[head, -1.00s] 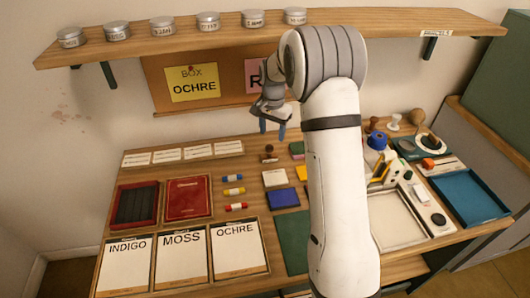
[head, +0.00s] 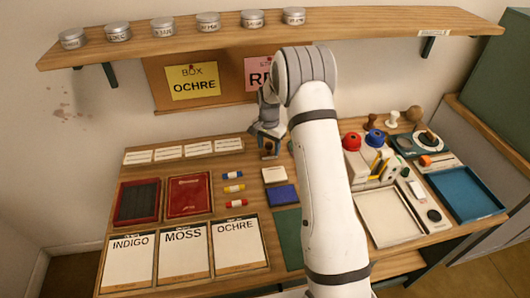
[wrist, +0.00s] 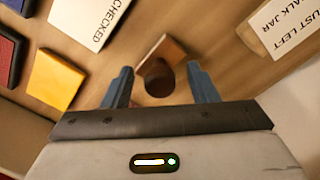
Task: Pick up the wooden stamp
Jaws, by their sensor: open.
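The wooden stamp (wrist: 158,76) stands on the table in the wrist view, with a dark brown rounded handle and a lighter brown block behind it. My gripper (wrist: 162,84) is open, with one blue finger on each side of the handle. A gap shows between the handle and each finger, so they look apart. In the head view my gripper (head: 268,148) is low over the back of the table, and it largely hides the stamp there.
A white card marked CHECKED (wrist: 90,18) and a yellow pad (wrist: 55,80) lie left of the stamp in the wrist view. A white label (wrist: 285,25) lies at right. The shelf (head: 350,28) with tins overhangs the back.

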